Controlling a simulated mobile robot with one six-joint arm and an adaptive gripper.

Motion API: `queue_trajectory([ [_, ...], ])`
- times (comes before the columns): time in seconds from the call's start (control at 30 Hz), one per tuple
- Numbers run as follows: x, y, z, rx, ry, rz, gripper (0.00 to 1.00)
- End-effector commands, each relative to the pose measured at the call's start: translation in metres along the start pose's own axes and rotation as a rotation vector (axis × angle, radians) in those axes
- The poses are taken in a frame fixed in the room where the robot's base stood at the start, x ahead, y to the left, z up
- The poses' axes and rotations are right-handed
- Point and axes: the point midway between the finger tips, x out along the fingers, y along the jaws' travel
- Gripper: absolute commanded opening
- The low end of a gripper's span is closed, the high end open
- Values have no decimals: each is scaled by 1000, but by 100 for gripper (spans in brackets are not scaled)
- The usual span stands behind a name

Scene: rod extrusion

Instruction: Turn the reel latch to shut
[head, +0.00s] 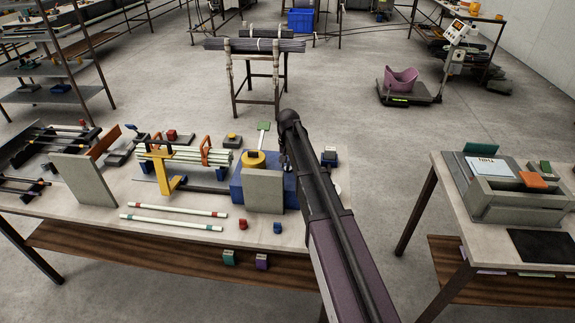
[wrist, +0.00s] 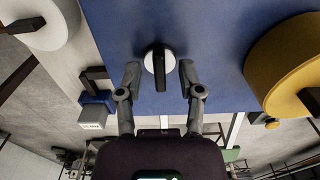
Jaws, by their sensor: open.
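The reel latch (wrist: 160,68) shows in the wrist view as a black bar knob on a round pale disc, set on a blue face (wrist: 200,30). The bar lies along the picture's up-down direction. My gripper (wrist: 158,74) is open, with one finger on each side of the latch and a visible gap on both sides. How far the fingertips stand from the blue face is hard to tell. In the head view my gripper (head: 286,163) is by the blue machine block (head: 236,188), and the latch is not clearly visible there.
A yellow reel (wrist: 288,65) is right of the latch in the wrist view and a white roll (wrist: 42,22) is at upper left. In the head view, a grey panel (head: 263,191) stands before the blue block. Two pale rods (head: 172,221) lie on the bench in front.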

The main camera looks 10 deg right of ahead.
Motion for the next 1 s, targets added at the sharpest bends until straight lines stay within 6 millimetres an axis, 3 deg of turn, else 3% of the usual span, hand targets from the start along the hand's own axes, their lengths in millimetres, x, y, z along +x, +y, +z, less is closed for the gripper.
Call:
queue_trajectory([
  [0.13,0,0,0,0,0,0,49],
  [0.3,0,0,0,0,0,0,0],
  [0.73,0,0,0,-20,0,0,0],
  [1.0,0,0,0,-124,0,0,0],
])
